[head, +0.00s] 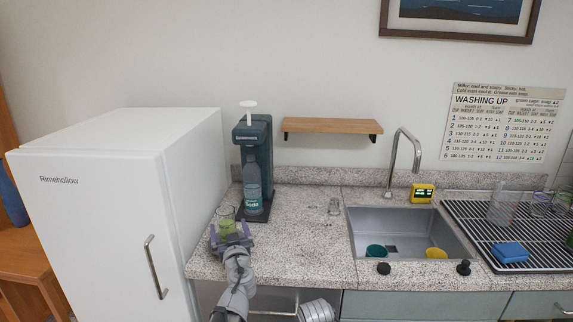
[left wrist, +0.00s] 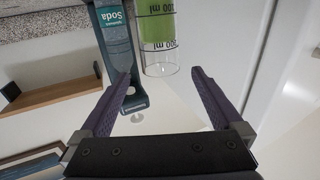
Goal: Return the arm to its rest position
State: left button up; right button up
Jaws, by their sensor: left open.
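My left gripper (head: 231,237) is at the front left of the granite counter (head: 290,245), just in front of a clear measuring cup (head: 226,222) with green contents. In the left wrist view its two purple fingers (left wrist: 160,95) are spread apart with nothing between them. The cup (left wrist: 158,40) stands beyond the fingertips in that view, apart from them, with a soda bottle (left wrist: 113,35) beside it. My left arm (head: 236,275) reaches up from the bottom of the head view. My right gripper is not in view.
A soda machine (head: 262,150) holding the bottle stands behind the cup. A white fridge (head: 110,215) is close on the left. A wooden shelf (head: 333,126), a sink (head: 375,218) and a drying rack (head: 480,215) lie to the right. The counter before the shelf is mostly clear.

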aim_at(227, 220)
pick_arm(q)
jog(key=x, duration=0.8)
jog(key=shift+f, duration=0.2)
jog(key=shift+r, duration=0.2)
jog(key=shift+s+f, duration=0.1)
jog(key=shift+f, duration=0.05)
